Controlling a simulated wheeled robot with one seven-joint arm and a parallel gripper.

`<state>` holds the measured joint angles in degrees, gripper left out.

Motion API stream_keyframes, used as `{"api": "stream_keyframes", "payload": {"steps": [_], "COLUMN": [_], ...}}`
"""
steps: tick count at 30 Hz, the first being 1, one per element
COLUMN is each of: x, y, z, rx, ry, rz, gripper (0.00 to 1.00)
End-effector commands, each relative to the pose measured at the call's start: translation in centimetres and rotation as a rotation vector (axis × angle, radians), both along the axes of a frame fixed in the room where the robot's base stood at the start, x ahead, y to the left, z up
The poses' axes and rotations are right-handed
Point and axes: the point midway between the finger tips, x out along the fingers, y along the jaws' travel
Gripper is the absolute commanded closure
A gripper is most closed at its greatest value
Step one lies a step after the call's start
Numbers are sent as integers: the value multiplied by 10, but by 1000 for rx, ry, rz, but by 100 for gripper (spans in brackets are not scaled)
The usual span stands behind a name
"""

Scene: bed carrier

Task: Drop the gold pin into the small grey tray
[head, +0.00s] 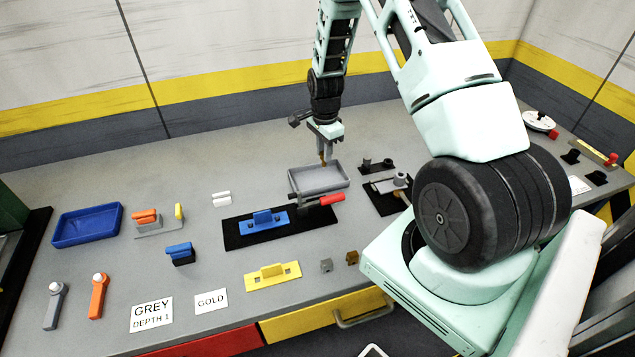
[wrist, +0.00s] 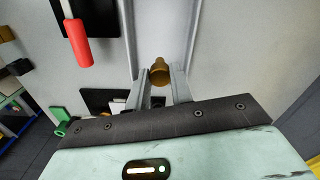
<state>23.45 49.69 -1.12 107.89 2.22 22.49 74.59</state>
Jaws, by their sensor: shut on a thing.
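The gold pin (head: 323,160) is held upright between the fingers of my gripper (head: 325,149), which is shut on it. The pin's rounded gold end (wrist: 160,72) shows between the two fingertips (wrist: 160,80) in the wrist view. The small grey tray (head: 318,191) sits on the bench below the pin. In the head view the pin's lower end overlaps the tray's back edge; its exact height above the tray is hard to tell. Part of the tray (wrist: 163,30) also shows beyond the fingers in the wrist view.
A black mat with a blue block (head: 262,219) is in front. Dark fixtures (head: 385,185) stand to the right. A blue tray (head: 88,226) is far left.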

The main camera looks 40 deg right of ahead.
Motion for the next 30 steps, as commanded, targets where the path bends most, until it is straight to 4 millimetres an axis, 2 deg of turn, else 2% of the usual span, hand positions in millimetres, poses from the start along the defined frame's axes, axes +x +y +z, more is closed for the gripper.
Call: {"api": "stream_keyframes", "payload": {"steps": [6, 7, 9, 10, 18, 22, 26, 30], "x": [0, 0, 0, 0, 0, 1, 2, 1], "y": [0, 0, 0, 0, 0, 0, 0, 0], "z": [0, 0, 0, 0, 0, 7, 26, 56], "rx": [0, 0, 0, 0, 0, -2, -2, -3], "ry": [-1, -1, -1, -1, -1, -3, -6, -6], "rz": [0, 0, 0, 0, 0, 0, 1, 1], "gripper": [100, 75, 56, 52, 52, 52, 52, 52]}}
